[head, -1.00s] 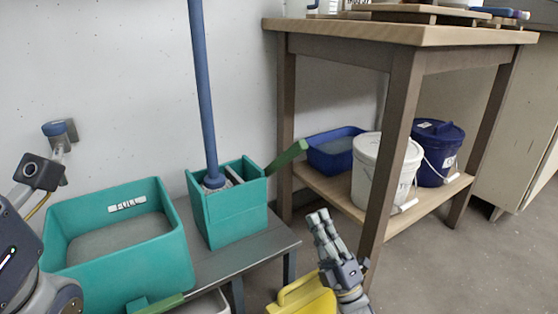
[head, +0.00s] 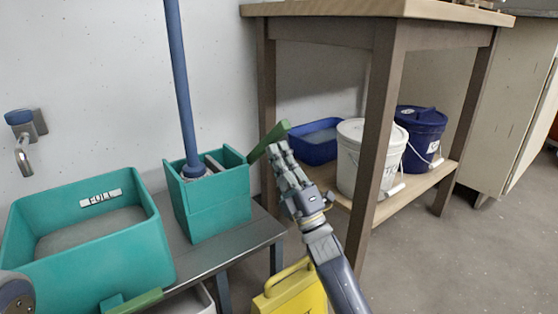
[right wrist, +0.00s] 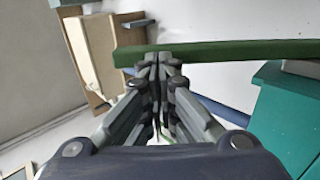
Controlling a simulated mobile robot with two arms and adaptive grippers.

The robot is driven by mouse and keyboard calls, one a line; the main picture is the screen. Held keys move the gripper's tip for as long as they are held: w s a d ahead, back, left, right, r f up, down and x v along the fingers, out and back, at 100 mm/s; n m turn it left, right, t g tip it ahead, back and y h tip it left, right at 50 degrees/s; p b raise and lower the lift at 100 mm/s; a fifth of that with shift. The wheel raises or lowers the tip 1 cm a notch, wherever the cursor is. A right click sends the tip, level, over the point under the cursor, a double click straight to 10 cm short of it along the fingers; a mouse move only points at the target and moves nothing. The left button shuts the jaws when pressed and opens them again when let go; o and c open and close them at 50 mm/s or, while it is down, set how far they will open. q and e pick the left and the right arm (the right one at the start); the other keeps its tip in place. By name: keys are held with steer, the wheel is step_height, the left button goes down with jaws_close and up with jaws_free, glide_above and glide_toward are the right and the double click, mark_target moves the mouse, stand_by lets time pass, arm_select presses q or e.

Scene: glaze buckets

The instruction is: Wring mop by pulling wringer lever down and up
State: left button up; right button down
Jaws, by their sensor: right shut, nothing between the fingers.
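The teal wringer box (head: 212,205) stands on a grey bench, with the blue mop handle (head: 182,90) upright in it. The green wringer lever (head: 268,141) sticks out from the box's right side, slanting up to the right. My right gripper (head: 280,152) is shut and empty, its fingertips right by the lever, just below its outer end. In the right wrist view the lever (right wrist: 220,52) crosses just beyond the closed fingertips (right wrist: 158,62); I cannot tell whether they touch.
A teal basin marked FULL (head: 85,250) sits left of the wringer. A wooden table (head: 385,120) stands at the right; its lower shelf holds a blue tub (head: 315,150), a white bucket (head: 360,165) and a dark blue bucket (head: 420,140). A yellow object (head: 290,292) stands below my right arm.

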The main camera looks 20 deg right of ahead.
steer(key=shift+w+r, duration=0.2)
steer(key=shift+r, duration=0.1)
